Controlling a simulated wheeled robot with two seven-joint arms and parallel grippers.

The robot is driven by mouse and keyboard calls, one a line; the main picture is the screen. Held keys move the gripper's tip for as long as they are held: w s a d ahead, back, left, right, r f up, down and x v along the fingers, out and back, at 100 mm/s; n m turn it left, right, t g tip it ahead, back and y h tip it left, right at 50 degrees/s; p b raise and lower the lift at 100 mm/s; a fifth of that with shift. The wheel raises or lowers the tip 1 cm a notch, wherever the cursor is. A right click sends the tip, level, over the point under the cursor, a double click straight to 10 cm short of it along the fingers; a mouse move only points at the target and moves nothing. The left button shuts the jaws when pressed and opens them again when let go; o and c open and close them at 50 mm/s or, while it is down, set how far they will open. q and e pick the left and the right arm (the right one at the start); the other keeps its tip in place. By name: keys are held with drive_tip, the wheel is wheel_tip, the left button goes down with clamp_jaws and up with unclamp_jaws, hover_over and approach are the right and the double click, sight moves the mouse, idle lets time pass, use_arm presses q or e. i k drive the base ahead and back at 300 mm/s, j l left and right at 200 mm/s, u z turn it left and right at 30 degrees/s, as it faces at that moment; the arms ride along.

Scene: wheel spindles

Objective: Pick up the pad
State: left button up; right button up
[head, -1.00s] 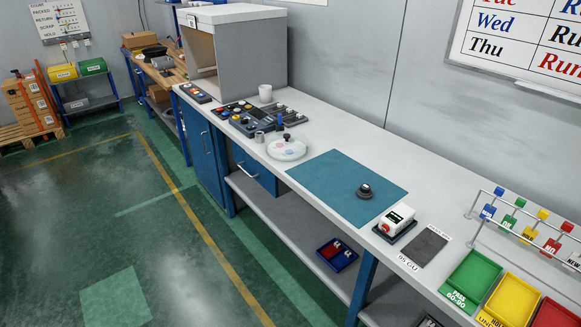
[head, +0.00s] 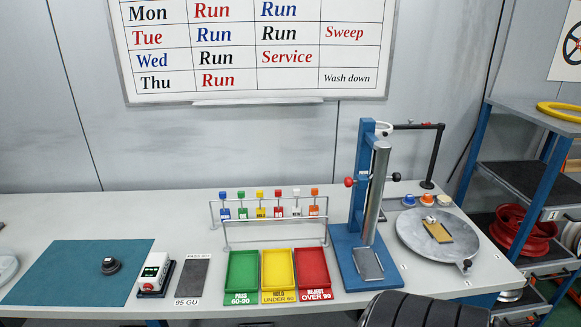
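A flat tan pad-like piece (head: 438,232) with a small pale knob-like part near its top edge lies on a round grey disc (head: 412,226) at the right of the bench. A dark grey flat rectangle (head: 193,276) lies on the bench left of the trays, with a label reading 95 GU at its near edge. I cannot tell for certain which of these is the pad. Neither of my grippers is in view.
A blue press-like stand (head: 343,258) with a steel column is left of the disc. Green (head: 242,272), yellow (head: 278,270) and red (head: 312,270) trays sit mid-bench. A white meter (head: 153,270), teal mat (head: 75,272) and dark knob (head: 110,265) are left. A shelf rack holds red rims (head: 522,232).

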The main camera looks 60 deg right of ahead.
sight(427, 200)
drive_tip(key=z, duration=0.45)
drive_tip(key=j+z, duration=0.1)
drive_tip(key=z, duration=1.25)
drive_tip(key=k+z, duration=0.1)
drive_tip(key=z, duration=0.85)
drive_tip(key=u, duration=0.3)
